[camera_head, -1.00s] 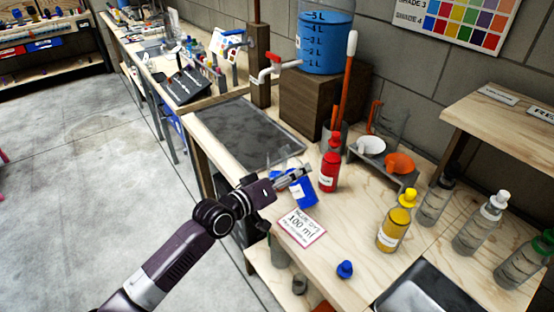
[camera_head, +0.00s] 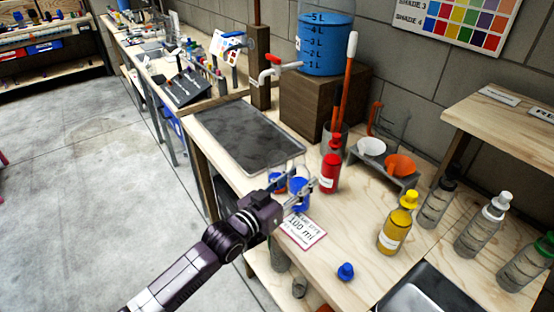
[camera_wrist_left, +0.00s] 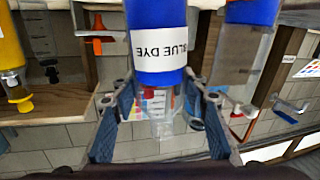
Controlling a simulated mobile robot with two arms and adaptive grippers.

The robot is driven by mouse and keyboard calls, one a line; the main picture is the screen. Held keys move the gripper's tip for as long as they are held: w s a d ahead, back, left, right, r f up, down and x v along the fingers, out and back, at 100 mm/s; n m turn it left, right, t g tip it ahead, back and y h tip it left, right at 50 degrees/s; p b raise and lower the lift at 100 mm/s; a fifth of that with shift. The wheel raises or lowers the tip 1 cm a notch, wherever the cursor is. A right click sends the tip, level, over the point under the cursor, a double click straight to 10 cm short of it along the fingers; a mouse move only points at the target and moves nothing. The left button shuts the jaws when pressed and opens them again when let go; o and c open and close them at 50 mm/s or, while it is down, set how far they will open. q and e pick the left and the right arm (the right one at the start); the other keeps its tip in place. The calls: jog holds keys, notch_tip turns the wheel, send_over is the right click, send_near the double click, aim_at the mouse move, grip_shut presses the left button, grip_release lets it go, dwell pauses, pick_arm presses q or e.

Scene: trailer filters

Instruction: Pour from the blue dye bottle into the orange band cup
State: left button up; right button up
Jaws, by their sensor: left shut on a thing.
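My left gripper (camera_head: 302,193) is shut on the blue dye bottle (camera_head: 299,187), which stands about upright at the front edge of the bench. In the upside-down left wrist view the bottle (camera_wrist_left: 158,35) sits between the fingers, its white label reading BLUE DYE and its clear neck uncovered. A clear cup (camera_head: 277,181) with blue liquid in it stands just left of the bottle. The cup also shows beside the bottle in the left wrist view (camera_wrist_left: 245,52). I cannot make out its band clearly. My right gripper is not in view.
A blue cap (camera_head: 345,271) and a 100 ml card (camera_head: 301,230) lie on the bench. A red bottle (camera_head: 330,168) stands close behind the gripper, and a yellow bottle (camera_head: 396,226) farther right. A dark tray (camera_head: 245,135) lies to the left. Funnels sit on a grey rack (camera_head: 385,166).

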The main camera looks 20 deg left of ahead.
aim_at(298, 166)
pick_arm(q)
jog(key=shift+r+m, duration=0.4)
jog(key=shift+r, duration=0.1)
jog(key=shift+d+r+p, duration=0.1)
jog(key=shift+r+p, duration=0.2)
notch_tip(298, 166, up, 5)
jog(key=p, duration=0.4)
jog(key=shift+f+p, duration=0.1)
jog(key=shift+p, duration=0.2)
jog(key=shift+f, duration=0.1)
jog(key=shift+f, duration=0.1)
notch_tip(298, 166, down, 5)
jog(key=b, duration=0.6)
jog(key=shift+b, duration=0.4)
